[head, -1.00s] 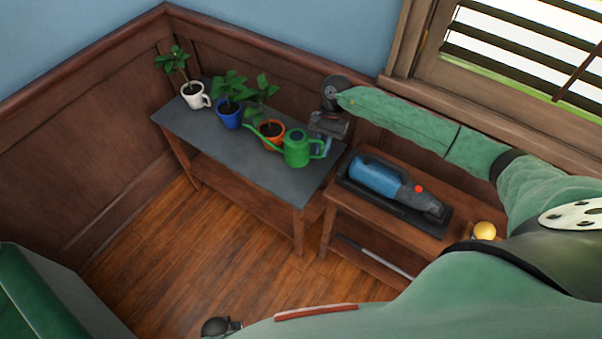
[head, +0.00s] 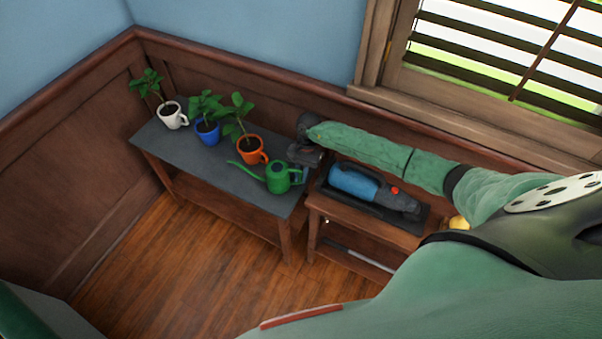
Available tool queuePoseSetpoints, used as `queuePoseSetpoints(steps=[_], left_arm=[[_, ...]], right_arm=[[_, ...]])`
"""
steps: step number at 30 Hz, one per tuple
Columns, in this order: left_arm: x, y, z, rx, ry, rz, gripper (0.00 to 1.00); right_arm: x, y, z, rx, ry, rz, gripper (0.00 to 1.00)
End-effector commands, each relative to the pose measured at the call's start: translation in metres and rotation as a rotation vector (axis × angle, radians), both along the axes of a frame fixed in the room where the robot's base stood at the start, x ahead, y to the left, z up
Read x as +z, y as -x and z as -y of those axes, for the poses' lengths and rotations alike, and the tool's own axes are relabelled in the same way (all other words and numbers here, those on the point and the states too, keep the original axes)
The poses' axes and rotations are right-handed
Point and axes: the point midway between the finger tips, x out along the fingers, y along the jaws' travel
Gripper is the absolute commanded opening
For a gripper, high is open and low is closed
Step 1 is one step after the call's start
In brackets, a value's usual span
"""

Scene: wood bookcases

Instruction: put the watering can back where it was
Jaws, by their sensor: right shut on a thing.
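The green watering can (head: 278,178) is at the right end of the grey-topped table (head: 187,161), its spout pointing left. My right gripper (head: 301,173) is shut on the watering can at its right, handle side; the fingers are partly hidden. I cannot tell whether the can's base touches the tabletop. My left gripper is not in view.
Potted plants stand along the table's back: a white mug (head: 172,115), a blue pot (head: 207,131) and an orange pot (head: 251,150). A blue handheld device (head: 355,183) lies in a dark tray on the side table to the right. The grey tabletop's front left is clear.

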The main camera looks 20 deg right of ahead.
Motion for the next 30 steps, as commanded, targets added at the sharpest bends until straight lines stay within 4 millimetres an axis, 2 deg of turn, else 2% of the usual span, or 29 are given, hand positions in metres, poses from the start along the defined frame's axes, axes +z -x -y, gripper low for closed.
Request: queuePoseSetpoints(steps=[19, 20, 23, 30], left_arm=[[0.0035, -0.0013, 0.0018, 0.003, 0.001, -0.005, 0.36], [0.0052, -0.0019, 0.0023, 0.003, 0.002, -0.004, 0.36], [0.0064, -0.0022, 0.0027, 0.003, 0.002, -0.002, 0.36], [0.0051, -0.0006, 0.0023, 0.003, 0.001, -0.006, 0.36]], right_arm=[[-0.0039, -0.0002, -0.0002, 0.001, -0.001, 0.001, 0.00], [-0.0040, 0.0002, -0.0002, 0.000, 0.000, 0.000, 0.17], [-0.0038, 0.0001, -0.0003, 0.000, -0.001, -0.001, 0.35], [-0.0038, 0.0002, -0.0003, 0.000, -0.001, -0.001, 0.35]])
